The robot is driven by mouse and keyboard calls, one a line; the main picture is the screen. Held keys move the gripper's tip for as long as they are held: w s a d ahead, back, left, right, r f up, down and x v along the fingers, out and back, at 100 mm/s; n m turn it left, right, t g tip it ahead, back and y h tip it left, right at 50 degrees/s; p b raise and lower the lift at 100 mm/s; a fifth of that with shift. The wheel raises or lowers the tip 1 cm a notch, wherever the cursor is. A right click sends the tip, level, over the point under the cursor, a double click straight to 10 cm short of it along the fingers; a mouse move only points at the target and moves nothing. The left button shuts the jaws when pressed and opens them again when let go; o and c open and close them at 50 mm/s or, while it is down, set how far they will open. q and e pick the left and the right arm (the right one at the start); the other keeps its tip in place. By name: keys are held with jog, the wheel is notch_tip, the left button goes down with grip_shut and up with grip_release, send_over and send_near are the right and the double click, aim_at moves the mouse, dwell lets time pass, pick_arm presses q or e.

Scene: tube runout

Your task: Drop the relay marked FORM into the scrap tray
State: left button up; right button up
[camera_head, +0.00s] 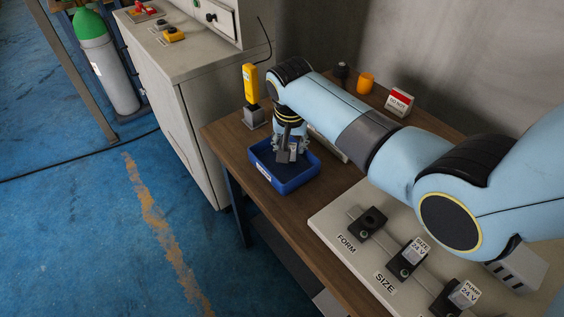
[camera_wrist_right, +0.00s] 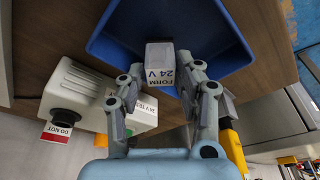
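The blue scrap tray (camera_head: 301,176) stands on the wooden bench, and its blue wall also fills the top of the wrist view (camera_wrist_right: 232,50). My right gripper (camera_head: 287,148) points down into the tray opening. In the wrist view its fingertips (camera_wrist_right: 160,70) sit on both sides of a small pale relay (camera_wrist_right: 160,56) that reads FORM 24 V, and they appear closed on it. The relay is over the tray; its height above the floor is hard to judge. The black socket (camera_head: 370,220) by the FORM label holds no relay. My left gripper is not in view.
Relays marked 24 V (camera_head: 415,249) and PUMP 24 V (camera_head: 465,293) sit on the pale panel (camera_head: 325,222). A yellow device (camera_head: 250,84) stands behind the tray. A white housing (camera_wrist_right: 85,90) is close beside the gripper. A DO NOT sign (camera_head: 399,102) stands at the back.

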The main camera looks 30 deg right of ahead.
aim_at(289, 173)
jog(key=o, duration=0.4)
jog(key=shift+c, duration=0.2)
jog(key=v, duration=1.2)
jog(key=shift+a+f, duration=0.1)
